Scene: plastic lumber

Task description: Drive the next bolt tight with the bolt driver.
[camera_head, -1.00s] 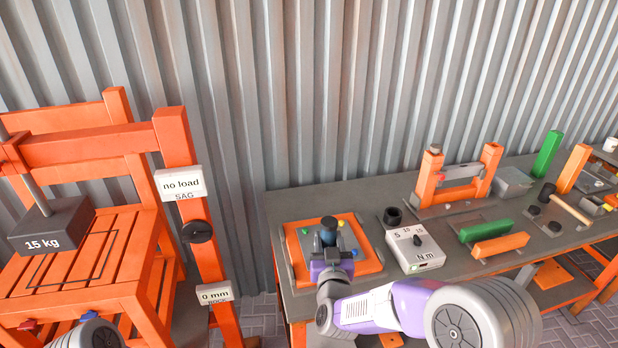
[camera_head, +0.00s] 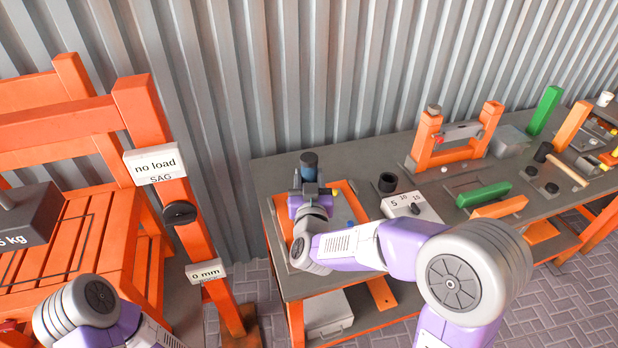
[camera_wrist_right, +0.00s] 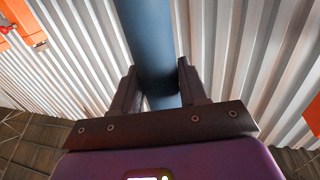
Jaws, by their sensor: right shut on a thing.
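My right gripper (camera_head: 308,190) is shut on the bolt driver (camera_head: 309,160), a dark blue cylinder that stands roughly upright above the jaws. In the right wrist view the driver (camera_wrist_right: 147,40) runs between the two dark fingers (camera_wrist_right: 154,95). The gripper is over the orange-edged work plate (camera_head: 352,201) at the bench's left end. My arm and gripper hide much of the plate, and the driver's lower tip and any bolt under it. A small yellow spot (camera_head: 334,192) shows beside the gripper. My left arm enters at lower left, but its gripper is out of view.
An orange frame (camera_head: 424,140), green block (camera_head: 483,194) and other parts lie farther right. The bench's back strip is clear.

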